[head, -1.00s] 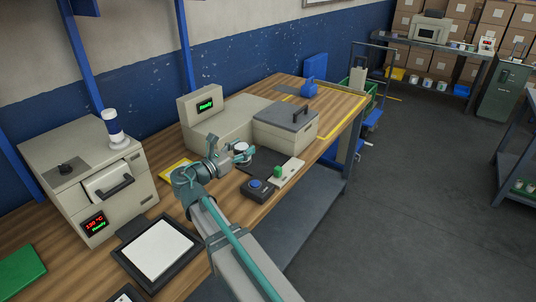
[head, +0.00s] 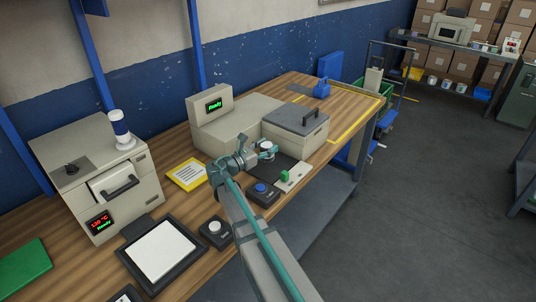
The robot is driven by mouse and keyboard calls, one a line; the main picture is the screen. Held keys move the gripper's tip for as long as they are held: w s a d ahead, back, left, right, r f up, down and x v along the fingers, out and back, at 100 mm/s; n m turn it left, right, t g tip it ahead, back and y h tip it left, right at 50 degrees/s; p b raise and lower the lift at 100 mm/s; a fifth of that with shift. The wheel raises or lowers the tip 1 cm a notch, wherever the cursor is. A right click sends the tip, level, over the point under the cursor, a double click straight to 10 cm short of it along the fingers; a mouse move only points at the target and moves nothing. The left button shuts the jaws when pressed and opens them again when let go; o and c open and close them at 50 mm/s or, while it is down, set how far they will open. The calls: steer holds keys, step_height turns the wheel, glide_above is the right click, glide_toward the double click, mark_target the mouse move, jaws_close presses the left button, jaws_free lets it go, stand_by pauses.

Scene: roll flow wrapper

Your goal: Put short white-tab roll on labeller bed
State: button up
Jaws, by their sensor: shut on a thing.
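My gripper (head: 270,154) is in the middle of the head view, shut on a small short roll (head: 266,146) with a white top. The roll looks upright between the fingers. They are at the left edge of a dark flat bed (head: 288,164) in front of the beige machine (head: 232,126) whose screen reads "Ready". I cannot tell whether the roll touches the bed or hangs just above it. The fingers hide part of the roll, and no tab can be made out.
A box with a blue button (head: 261,188) and a pale plate with a green block (head: 285,176) lie close in front. A grey-lidded box (head: 296,126) stands behind right. A yellow-framed card (head: 187,174), white-knob box (head: 215,231) and heated machine (head: 98,175) are left.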

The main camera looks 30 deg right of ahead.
steer(key=shift+w+d+f, duration=0.3)
steer(key=shift+w+f, duration=0.1)
steer(key=shift+f, duration=0.15)
steer(key=shift+w+d+f, duration=0.25)
steer(key=shift+w+f, duration=0.1)
steer(key=shift+f, duration=0.2)
steer(key=shift+w+d+f+p, duration=0.15)
steer(key=shift+f+p, duration=0.25)
steer(key=shift+f, duration=1.4)
steer(key=shift+f, duration=0.1)
steer(key=o, duration=1.4)
steer(key=shift+c, duration=0.2)
steer(key=shift+a, duration=0.2)
steer(key=v, duration=0.7)
steer(key=shift+p, duration=0.35)
